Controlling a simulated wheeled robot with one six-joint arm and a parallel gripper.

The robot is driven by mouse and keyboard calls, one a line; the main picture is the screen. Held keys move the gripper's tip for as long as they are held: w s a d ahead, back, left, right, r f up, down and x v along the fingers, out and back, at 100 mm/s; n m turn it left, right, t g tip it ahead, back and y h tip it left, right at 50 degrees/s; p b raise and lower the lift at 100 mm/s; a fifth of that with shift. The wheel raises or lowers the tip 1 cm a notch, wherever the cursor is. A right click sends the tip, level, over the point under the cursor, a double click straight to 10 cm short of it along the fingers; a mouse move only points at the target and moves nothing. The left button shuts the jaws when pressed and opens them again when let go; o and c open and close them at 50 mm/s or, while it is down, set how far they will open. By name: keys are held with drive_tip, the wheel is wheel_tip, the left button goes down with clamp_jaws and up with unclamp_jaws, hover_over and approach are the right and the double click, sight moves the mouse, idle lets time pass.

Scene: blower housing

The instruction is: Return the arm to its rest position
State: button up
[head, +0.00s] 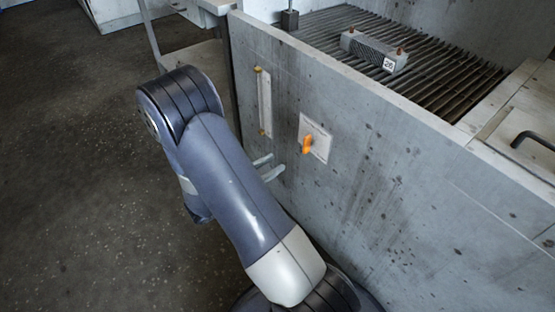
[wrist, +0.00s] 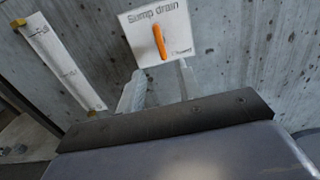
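My arm reaches across the head view, and my gripper (head: 278,162) points at the grey wall of the housing (head: 360,130), low and left of a white plate (head: 318,128). In the wrist view my gripper (wrist: 160,78) shows two pale fingers with a gap between them and nothing held. The plate reads "Sump drain" (wrist: 180,20) and carries an orange handle (wrist: 159,42), which also shows in the head view (head: 307,145). The handle is upright, slightly tilted, beyond the fingertips and apart from them.
A white strip with yellow end fittings (head: 264,102) is on the wall left of the plate. Behind the wall, a slatted grate (head: 440,90) bears a grey block (head: 372,48) with orange-brown studs and a tag "26". A dark handle (head: 535,138) is at right. Floor at left is clear.

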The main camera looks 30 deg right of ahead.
sight(304, 146)
drive_tip(key=shift+d, duration=0.1)
idle(0.3)
drive_tip(key=d, duration=0.3)
drive_tip(key=d+b, duration=0.1)
drive_tip(key=d, duration=0.6)
drive_tip(key=shift+w+d+b, duration=0.25)
drive_tip(key=shift+w+b, duration=0.15)
drive_tip(key=shift+f+b, duration=0.15)
drive_tip(key=shift+b, duration=0.25)
drive_tip(key=shift+m, duration=0.6)
drive_tip(key=shift+r, duration=0.25)
